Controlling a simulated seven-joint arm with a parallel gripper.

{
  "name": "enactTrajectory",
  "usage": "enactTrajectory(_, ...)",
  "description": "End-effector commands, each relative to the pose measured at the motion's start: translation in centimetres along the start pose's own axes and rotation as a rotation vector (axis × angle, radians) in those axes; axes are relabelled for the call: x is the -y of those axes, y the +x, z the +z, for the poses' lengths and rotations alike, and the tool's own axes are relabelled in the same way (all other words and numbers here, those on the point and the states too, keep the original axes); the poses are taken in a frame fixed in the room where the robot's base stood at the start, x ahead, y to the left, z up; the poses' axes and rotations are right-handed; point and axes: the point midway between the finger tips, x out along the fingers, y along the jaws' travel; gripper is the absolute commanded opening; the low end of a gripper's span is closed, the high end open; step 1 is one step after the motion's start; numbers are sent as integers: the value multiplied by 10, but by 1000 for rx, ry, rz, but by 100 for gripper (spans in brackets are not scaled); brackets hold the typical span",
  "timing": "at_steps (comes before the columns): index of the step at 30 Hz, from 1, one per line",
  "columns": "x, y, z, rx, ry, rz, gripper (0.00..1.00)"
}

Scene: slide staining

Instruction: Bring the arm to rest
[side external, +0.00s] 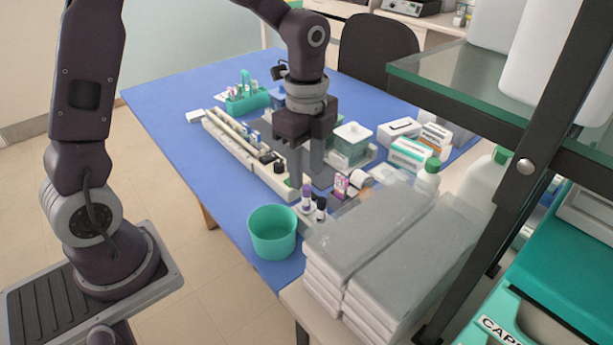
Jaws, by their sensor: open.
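My arm stands at the left and reaches over the blue table (165,112). My gripper (307,172) points down above the middle of the table, over the dark area beside a long pale rack (247,158). Its jaws are open, and I see nothing held between them.
A teal tub (272,232) stands at the front edge. A teal caddy (246,98) sits at the back left. Small bottles (307,199), boxes (409,153) and stacked grey-topped packs (365,232) crowd the right. A glass shelf (440,85) overhangs there. The table's left part is clear.

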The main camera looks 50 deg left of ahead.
Motion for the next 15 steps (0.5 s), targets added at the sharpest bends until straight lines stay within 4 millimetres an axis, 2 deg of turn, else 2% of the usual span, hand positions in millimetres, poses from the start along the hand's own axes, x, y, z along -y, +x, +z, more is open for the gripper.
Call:
enactTrajectory(11,-1,-2,0,1,-12,-6,41)
enactTrajectory(13,-9,-18,3,6,-83,-38,41)
enactTrajectory(15,-28,-46,8,4,-238,-102,41)
